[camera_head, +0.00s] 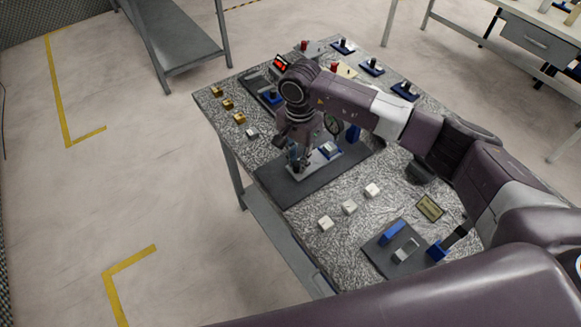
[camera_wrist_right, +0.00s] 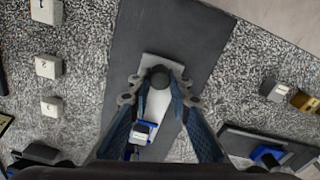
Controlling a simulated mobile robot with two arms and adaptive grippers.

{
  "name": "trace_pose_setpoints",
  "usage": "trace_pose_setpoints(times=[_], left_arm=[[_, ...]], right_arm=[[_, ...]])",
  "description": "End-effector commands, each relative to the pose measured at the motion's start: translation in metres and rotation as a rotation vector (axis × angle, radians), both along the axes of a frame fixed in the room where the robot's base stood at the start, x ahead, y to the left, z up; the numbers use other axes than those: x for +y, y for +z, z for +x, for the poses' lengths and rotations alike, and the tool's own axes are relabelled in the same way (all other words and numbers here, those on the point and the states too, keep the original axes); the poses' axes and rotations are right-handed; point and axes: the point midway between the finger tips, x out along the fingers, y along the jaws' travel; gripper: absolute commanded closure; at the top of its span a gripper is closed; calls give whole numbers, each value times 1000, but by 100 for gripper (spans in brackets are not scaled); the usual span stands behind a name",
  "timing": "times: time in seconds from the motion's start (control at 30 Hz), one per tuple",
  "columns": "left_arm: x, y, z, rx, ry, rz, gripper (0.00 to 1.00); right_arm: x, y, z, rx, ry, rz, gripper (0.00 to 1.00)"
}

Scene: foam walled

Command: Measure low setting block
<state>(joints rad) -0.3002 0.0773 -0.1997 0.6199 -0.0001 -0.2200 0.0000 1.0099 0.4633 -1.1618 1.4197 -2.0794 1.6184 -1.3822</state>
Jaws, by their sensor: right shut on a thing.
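My right gripper (camera_head: 297,162) reaches down over a light grey plate (camera_wrist_right: 176,66) on the dark mat. In the right wrist view my right gripper (camera_wrist_right: 160,100) has a finger on each side of a grey piece with a round dark top (camera_wrist_right: 160,77), and it is shut on that dark-topped piece. A small pale block (camera_wrist_right: 142,131) sits in a blue holder just beside it; in the head view this block (camera_head: 328,148) shows right of the gripper. A round dial (camera_head: 332,123) stands behind. I cannot tell which block is the low setting block. My left gripper is out of view.
Three numbered white blocks (camera_head: 349,207) stand in a row on the speckled table. Several gold blocks (camera_head: 227,104) and a grey block (camera_head: 252,132) line the left edge. A red display (camera_head: 281,62) stands at the back. A dark tray (camera_head: 388,266) is at the front.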

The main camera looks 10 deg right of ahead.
Motion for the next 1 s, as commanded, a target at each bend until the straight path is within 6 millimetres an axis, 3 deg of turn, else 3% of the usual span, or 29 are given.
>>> trace_pose_setpoints(times=[0.1,0.37,0.4,0.57,0.87,1.0], left_arm=[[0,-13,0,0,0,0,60],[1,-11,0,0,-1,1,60],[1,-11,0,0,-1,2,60],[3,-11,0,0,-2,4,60],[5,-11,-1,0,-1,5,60],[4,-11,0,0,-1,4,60]], right_arm=[[-16,-2,8,-6,-4,-2,99],[-19,2,9,-7,-5,-4,99],[-19,2,9,-7,-5,-4,81],[-18,2,8,-5,-4,-3,64],[-17,3,8,-4,-2,-1,64],[-17,18,8,-6,-1,0,64]])
